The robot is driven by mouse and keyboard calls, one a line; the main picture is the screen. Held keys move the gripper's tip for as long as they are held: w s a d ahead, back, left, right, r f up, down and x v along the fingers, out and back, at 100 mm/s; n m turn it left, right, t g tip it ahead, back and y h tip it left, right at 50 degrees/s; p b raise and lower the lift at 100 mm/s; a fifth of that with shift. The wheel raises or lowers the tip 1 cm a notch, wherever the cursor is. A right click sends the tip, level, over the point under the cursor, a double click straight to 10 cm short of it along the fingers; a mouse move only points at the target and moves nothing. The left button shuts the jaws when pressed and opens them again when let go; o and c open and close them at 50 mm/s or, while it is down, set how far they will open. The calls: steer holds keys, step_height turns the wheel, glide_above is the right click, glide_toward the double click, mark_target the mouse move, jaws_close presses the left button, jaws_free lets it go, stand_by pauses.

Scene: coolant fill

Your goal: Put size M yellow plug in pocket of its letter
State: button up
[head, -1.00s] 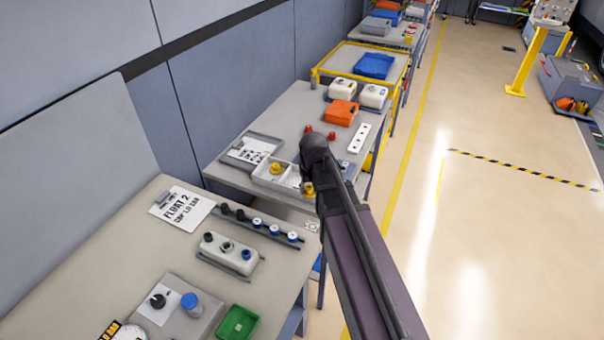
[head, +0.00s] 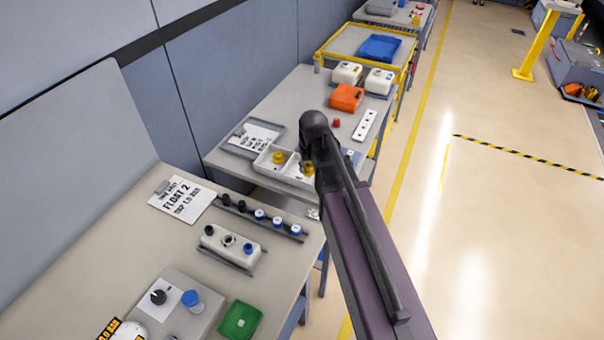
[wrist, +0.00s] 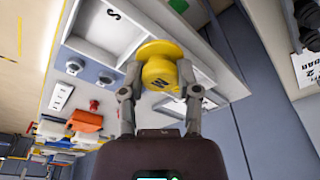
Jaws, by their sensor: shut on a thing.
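My gripper (wrist: 160,72) is shut on a yellow plug (wrist: 157,49). The plug has a round flange and a dark letter that looks like a sideways M. In the head view the held plug (head: 308,169) shows beside my dark arm, over the right part of the white tray (head: 262,165); I cannot tell whether it touches the tray. In the wrist view the tray (wrist: 212,62) lies behind the plug, with a letter S on one pocket floor. The other pocket letters are hidden or unclear.
The nearer bench holds a white block (head: 215,240) and a green tray (head: 240,320).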

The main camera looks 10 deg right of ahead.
steer(key=w+d+f+b, duration=0.1)
steer(key=w+f+b, duration=0.1)
steer(key=w, duration=0.6)
steer(key=w+f+b, duration=0.2)
steer(key=w, duration=0.6)
steer(key=shift+d, duration=0.35)
steer(key=shift+s, duration=0.1)
step_height(320, 180, down, 6)
steer(key=b, duration=0.6)
steer(key=shift+f, duration=0.15)
steer(key=shift+f+b, duration=1.9)
steer(key=shift+b, duration=0.1)
steer(key=shift+f, duration=0.1)
steer(key=o, duration=0.5)
